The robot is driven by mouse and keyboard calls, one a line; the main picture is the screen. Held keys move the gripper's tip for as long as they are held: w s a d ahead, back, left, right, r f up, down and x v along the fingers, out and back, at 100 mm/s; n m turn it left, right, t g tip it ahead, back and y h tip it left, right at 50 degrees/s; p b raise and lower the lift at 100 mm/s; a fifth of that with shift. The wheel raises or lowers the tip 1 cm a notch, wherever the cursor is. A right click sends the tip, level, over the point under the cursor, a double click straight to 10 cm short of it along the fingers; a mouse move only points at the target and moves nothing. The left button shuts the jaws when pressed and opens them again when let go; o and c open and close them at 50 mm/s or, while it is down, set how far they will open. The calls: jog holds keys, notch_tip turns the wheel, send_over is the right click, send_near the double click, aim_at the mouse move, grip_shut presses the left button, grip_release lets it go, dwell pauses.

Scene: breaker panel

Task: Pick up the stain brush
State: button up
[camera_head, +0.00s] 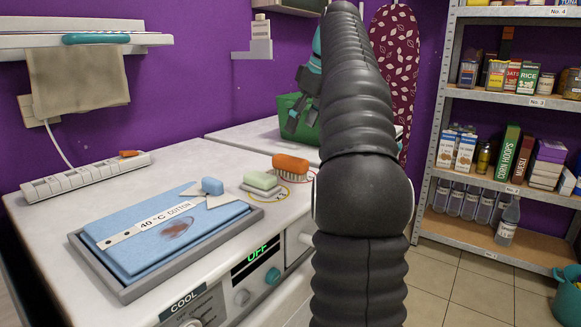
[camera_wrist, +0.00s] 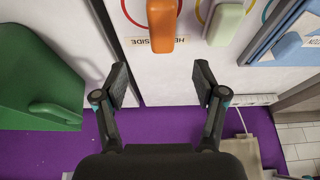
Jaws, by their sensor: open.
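The stain brush (camera_head: 291,166), with an orange back and brown bristles, stands on the white machine top, bristles down. In the wrist view its orange back (camera_wrist: 162,24) is at the top centre, beyond my fingertips and roughly in line with the gap between them. My gripper (camera_wrist: 161,80) is open and empty, its two fingers spread wide and apart from the brush. In the head view my gripper (camera_head: 301,104) is partly hidden behind my arm, above and behind the brush near the green container.
A pale green soap block (camera_head: 261,182) sits close beside the brush. A grey tray (camera_head: 130,291) holds a stained blue cloth (camera_head: 170,235) and a small blue block (camera_head: 212,186). A green container (camera_wrist: 38,85) stands on the other side. Shelves (camera_head: 486,189) stand at the right.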

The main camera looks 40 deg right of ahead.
aim_at(290, 157)
jog(key=x, duration=0.4)
jog(key=shift+w+f, duration=0.1)
jog(key=shift+f, duration=0.3)
jog(key=shift+s+x, duration=0.2)
jog(key=shift+x, duration=1.15)
jog(key=shift+s+x, duration=0.2)
jog(key=shift+x, duration=1.15)
jog(key=shift+f, duration=0.4)
jog(key=c, duration=1.3)
jog(key=shift+o, duration=0.2)
jog(key=shift+r, duration=0.5)
notch_tip(290, 157, up, 4)
jog(key=shift+f, duration=0.1)
jog(key=s+d+r, duration=0.5)
jog(key=s+r, duration=0.1)
jog(key=s, duration=0.4)
jog(key=shift+d+r, duration=0.35)
